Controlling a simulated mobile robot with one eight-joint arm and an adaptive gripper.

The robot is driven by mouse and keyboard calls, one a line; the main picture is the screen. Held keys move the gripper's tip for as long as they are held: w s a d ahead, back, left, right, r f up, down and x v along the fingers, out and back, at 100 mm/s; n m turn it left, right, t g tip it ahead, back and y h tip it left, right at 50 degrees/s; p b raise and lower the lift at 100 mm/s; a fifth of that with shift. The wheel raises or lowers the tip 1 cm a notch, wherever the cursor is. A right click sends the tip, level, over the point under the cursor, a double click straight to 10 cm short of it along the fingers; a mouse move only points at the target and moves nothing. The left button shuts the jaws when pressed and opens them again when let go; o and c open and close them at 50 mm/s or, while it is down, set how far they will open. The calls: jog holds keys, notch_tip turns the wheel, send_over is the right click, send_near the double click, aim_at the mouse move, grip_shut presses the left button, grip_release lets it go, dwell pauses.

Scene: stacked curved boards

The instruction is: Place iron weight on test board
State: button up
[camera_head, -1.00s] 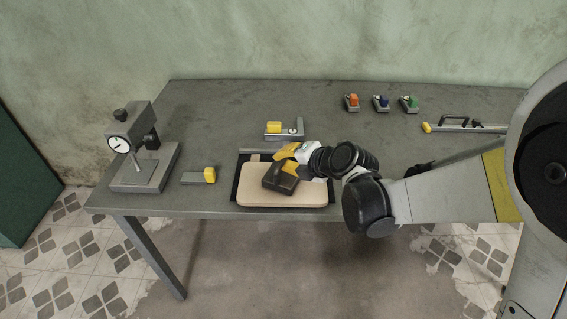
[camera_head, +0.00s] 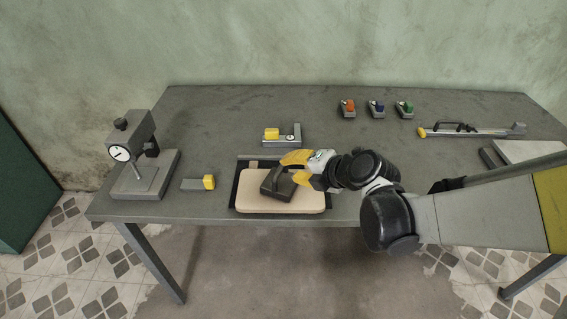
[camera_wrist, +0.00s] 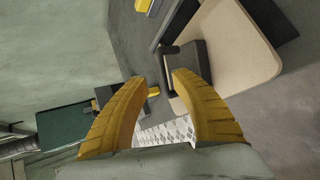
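The iron weight (camera_head: 275,184), a dark block with a bar handle, rests on the pale tan test board (camera_head: 310,202) near the front of the table. The board (camera_wrist: 238,45) shows there behind the weight. I cannot tell whether a finger touches the handle.
A dial gauge stand (camera_head: 145,165) stands at the left. A yellow-ended grey block (camera_head: 199,183) lies left of the board and a yellow-and-grey fixture (camera_head: 282,137) behind it. Three small coloured-top pieces (camera_head: 376,108) sit at the back. A long tool (camera_head: 470,130) lies right.

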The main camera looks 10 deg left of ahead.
jog(key=s+d+r+m+h, duration=0.2)
jog(key=s+d+m, duration=0.4)
jog(key=d+m, duration=0.4)
jog(key=s+d+r+m+h+p, duration=0.1)
jog(key=s+d+r+m+h, duration=0.2)
jog(key=s+d+m, duration=0.3)
jog(key=s+d+r+m+h, duration=0.2)
jog(key=s+d+m+h, duration=0.2)
jog(key=d+m, duration=1)
jog(key=shift+s+d+r+m+t+p, duration=0.25)
jog(key=shift+s+m+t+p, duration=0.05)
jog(key=shift+s+m, duration=0.65)
